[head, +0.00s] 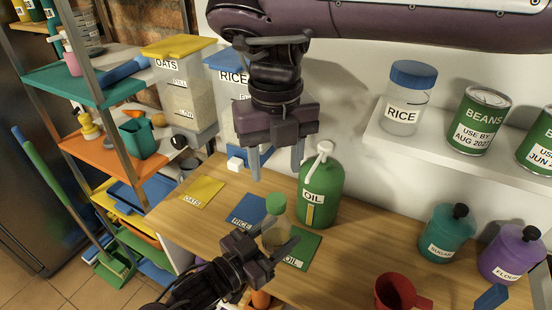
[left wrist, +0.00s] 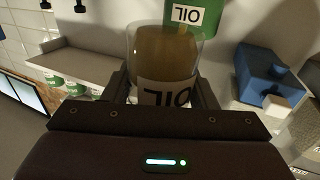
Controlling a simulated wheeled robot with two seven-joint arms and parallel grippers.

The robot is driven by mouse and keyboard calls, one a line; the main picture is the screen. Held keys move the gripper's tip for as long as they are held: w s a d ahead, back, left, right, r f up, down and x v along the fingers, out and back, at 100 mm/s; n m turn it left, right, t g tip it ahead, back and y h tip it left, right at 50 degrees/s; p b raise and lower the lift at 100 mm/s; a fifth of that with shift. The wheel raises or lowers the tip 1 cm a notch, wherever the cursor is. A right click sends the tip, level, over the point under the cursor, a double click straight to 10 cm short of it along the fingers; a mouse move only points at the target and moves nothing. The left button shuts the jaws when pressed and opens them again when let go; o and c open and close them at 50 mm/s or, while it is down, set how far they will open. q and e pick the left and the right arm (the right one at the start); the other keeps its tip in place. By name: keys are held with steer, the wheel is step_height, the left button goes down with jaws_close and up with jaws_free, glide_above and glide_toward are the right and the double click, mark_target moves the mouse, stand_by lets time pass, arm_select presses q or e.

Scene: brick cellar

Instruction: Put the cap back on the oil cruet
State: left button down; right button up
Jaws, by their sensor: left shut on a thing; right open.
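The clear oil cruet (head: 276,232) holds yellowish oil and stands upright over the table near the green OIL mat (head: 305,246). A green cap (head: 275,203) shows at its top; I cannot tell how firmly it sits. My left gripper (head: 270,251) is shut on the lower cruet, hiding its base. In the left wrist view the cruet (left wrist: 163,55) with its OIL label is between the fingers (left wrist: 163,90). My right gripper (head: 276,165) is open and empty, fingers pointing down, above and behind the cruet.
A green OIL jug (head: 319,190) with a white spout stands close behind the cruet, right of my right gripper. Blue RICE (head: 246,210) and yellow OATS (head: 202,191) mats lie left. A red cup (head: 397,291), teal SUGAR (head: 447,232) and purple FLOUR (head: 511,252) canisters stand right.

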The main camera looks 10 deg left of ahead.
mark_target(277, 199)
steer(key=shift+f, duration=0.1)
steer(key=shift+f, duration=3.95)
steer(key=shift+c, duration=0.3)
steer(key=c, duration=1)
steer(key=shift+o, duration=0.2)
steer(key=m, duration=0.4)
steer(key=shift+m, duration=0.3)
steer(key=m, duration=0.4)
steer(key=o, duration=1.2)
steer(key=shift+r, duration=0.1)
